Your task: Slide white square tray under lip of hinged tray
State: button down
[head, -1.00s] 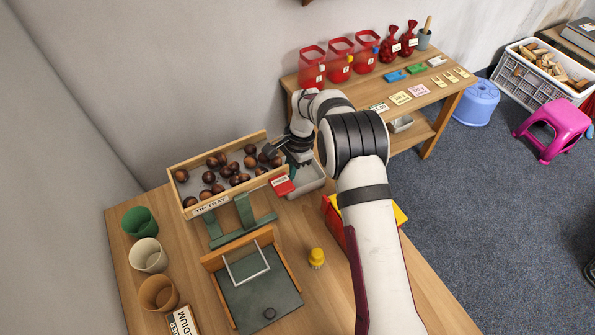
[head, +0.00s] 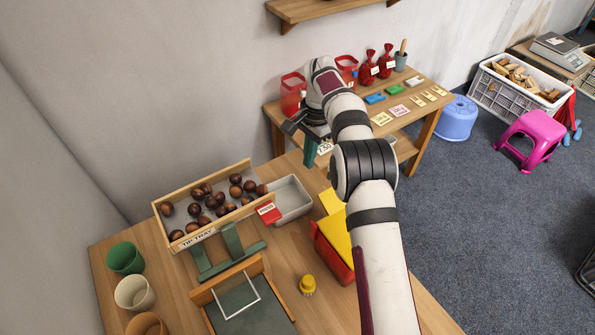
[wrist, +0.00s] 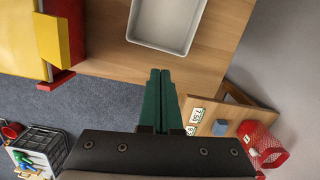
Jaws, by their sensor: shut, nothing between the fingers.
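The white square tray (head: 303,209) lies on the table against the right end of the hinged tray. I cannot tell whether its left edge is under the lip, because a red tag (head: 268,212) hides part of that spot. The hinged tray (head: 160,217) is a wooden box marked "TIP TRAY", holding several chestnuts on a green stand (head: 230,256). My gripper (head: 309,160) is shut and empty, raised behind and to the right of the white tray, apart from it. In the wrist view, the shut green fingers (wrist: 160,72) point toward the white tray (wrist: 165,42), whose far part is cut off.
A red and yellow box (head: 335,245) stands right of the white tray, and a yellow-topped brush (head: 307,285) in front. A wooden frame with a green board (head: 245,310) sits near the front. The side table (head: 425,125) holds red containers and cards.

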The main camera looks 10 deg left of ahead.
aim_at(297, 197)
jog(key=shift+t+h, duration=0.4)
jog(key=shift+t, duration=0.1)
jog(key=w+f, duration=0.1)
jog(key=f, duration=0.2)
jog(key=d+f, duration=0.1)
jog(key=f, duration=0.2)
jog(key=w+d+f, duration=0.1)
jog(key=f, duration=0.2)
jog(key=shift+w+f, duration=0.15)
jog(key=shift+w, duration=0.15)
jog(key=shift+s+a+f, duration=0.2)
jog(key=shift+s+a, duration=0.3)
jog(key=shift+s, duration=0.1)
jog(key=shift+s+a+f, duration=0.15)
jog(key=shift+s+a, duration=0.3)
jog(key=shift+s, duration=0.15)
jog(key=shift+s+a, duration=0.25)
jog(key=shift+s, duration=0.15)
jog(key=shift+s+a, duration=1)
jog(key=shift+s, duration=0.3)
